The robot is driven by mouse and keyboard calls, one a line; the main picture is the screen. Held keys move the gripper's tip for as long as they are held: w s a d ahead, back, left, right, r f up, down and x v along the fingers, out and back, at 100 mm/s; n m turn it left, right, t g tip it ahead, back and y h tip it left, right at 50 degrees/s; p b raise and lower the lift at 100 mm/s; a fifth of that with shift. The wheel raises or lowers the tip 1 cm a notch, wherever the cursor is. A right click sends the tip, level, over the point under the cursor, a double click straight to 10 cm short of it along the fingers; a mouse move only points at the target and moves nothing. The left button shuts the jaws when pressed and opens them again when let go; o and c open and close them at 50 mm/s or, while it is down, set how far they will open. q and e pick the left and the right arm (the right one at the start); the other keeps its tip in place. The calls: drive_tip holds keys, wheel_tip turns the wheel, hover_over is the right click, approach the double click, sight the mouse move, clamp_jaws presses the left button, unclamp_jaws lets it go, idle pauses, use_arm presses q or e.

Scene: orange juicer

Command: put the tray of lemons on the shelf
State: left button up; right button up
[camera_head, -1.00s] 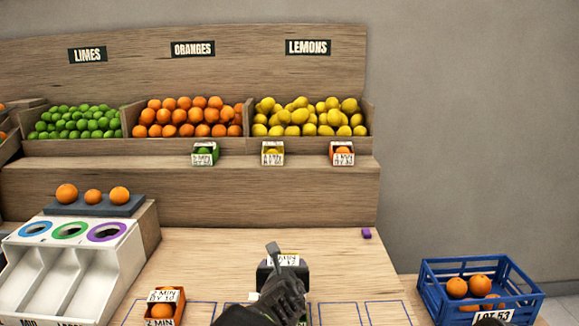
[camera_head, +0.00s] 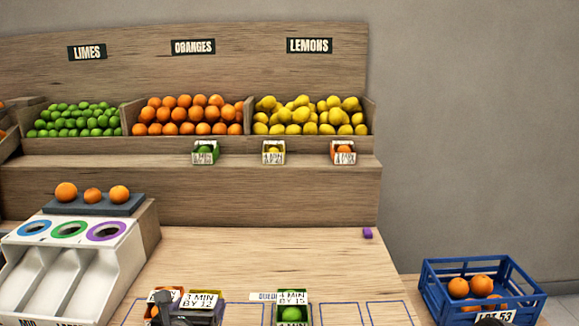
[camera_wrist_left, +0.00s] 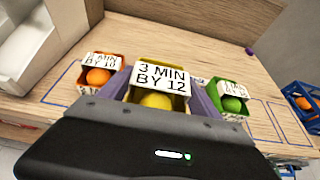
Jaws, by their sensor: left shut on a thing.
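The tray of lemons (camera_wrist_left: 155,99) is a small yellow box with a "3 MIN BY 12" label and a yellow lemon showing under it in the left wrist view. My left gripper (camera_wrist_left: 160,98) is shut on it, a finger at each side. In the head view the gripper (camera_head: 188,312) is low, at the bottom edge, and the tray's label (camera_head: 200,300) shows above it; most of the tray is hidden. The shelf (camera_head: 100,162) is the wooden ledge below the fruit bins. My right gripper is not in view.
An orange tray (camera_wrist_left: 98,77) and a lime tray (camera_wrist_left: 231,98) stand on the counter either side of the held tray. Three small trays, including a yellow one (camera_head: 273,152), stand on the shelf. A white sorter (camera_head: 60,265) is left; a blue crate (camera_head: 430,290) is right.

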use_arm(q)
drive_tip(key=shift+s, duration=0.1)
drive_tip(key=shift+s+a+f, duration=0.1)
drive_tip(key=shift+s, duration=0.1)
drive_tip(key=shift+s+f, duration=0.25)
drive_tip(key=shift+s, duration=0.55)
drive_tip(key=shift+s+f, duration=0.25)
drive_tip(key=shift+s, duration=0.5)
idle(2.7)
